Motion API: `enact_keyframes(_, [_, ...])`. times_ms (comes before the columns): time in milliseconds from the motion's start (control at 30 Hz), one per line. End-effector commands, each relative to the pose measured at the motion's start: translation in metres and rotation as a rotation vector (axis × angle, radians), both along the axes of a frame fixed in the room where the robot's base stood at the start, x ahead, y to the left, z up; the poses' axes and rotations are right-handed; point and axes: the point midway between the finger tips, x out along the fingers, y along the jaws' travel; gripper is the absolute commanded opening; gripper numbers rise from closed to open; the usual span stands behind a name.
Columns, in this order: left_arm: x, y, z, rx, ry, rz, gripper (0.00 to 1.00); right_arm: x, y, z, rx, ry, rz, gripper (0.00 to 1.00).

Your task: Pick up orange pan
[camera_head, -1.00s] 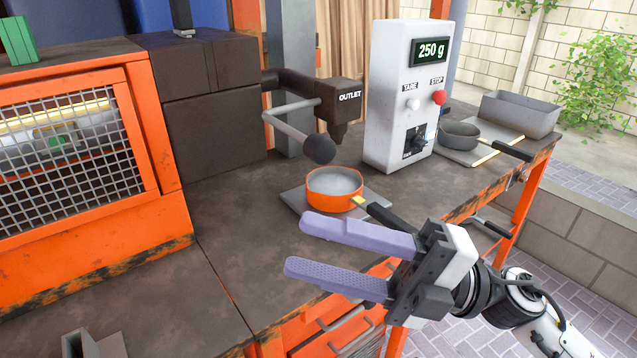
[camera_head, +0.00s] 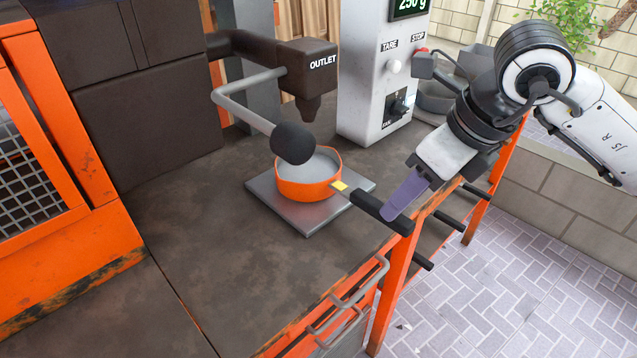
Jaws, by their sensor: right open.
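The orange pan (camera_head: 309,189) stands upright on a square grey metal plate (camera_head: 310,216) on the workbench, below the outlet. It has pale grey contents or interior, a yellow tab at its side and a black handle (camera_head: 378,211) pointing right and toward the bench's front edge. My right gripper (camera_head: 400,200) is at the handle's outer end, pointing down, with purple fingers. One finger shows in front of the handle; the other is mostly hidden. The gripper is open, and I cannot tell whether it touches the handle. My left gripper is not in view.
The dark outlet (camera_head: 310,75) and a lever with a black ball (camera_head: 292,143) hang close over the pan. A white scale box (camera_head: 375,95) stands behind. Another grey pan (camera_head: 436,98) is partly hidden by my right arm. Bare bench (camera_head: 215,240) lies left of the plate.

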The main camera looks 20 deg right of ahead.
Motion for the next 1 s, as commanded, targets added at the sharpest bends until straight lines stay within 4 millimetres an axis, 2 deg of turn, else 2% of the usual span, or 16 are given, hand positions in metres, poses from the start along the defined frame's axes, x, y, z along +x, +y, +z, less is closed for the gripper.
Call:
enact_keyframes(167, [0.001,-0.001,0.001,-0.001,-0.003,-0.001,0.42,0.003,0.004,-0.015,0.001,0.004,0.001,0.42])
enact_keyframes(400, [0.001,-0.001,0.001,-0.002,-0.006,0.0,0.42,0.013,0.01,-0.047,0.005,0.003,0.001,0.42])
enact_keyframes(700, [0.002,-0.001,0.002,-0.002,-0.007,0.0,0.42,0.016,0.011,-0.053,0.005,0.0,0.002,0.42])
enact_keyframes(733, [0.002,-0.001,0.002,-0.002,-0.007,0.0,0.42,0.016,0.011,-0.053,0.005,0.0,0.002,0.41])
enact_keyframes(900, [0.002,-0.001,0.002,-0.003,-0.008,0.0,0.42,0.016,0.011,-0.053,0.005,0.0,0.002,0.12])
enact_keyframes(967, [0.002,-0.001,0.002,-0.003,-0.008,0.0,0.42,0.016,0.011,-0.053,0.005,0.0,0.002,0.02])
enact_keyframes(1000, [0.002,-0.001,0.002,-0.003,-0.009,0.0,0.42,0.016,0.011,-0.053,0.005,0.0,0.002,0.0])
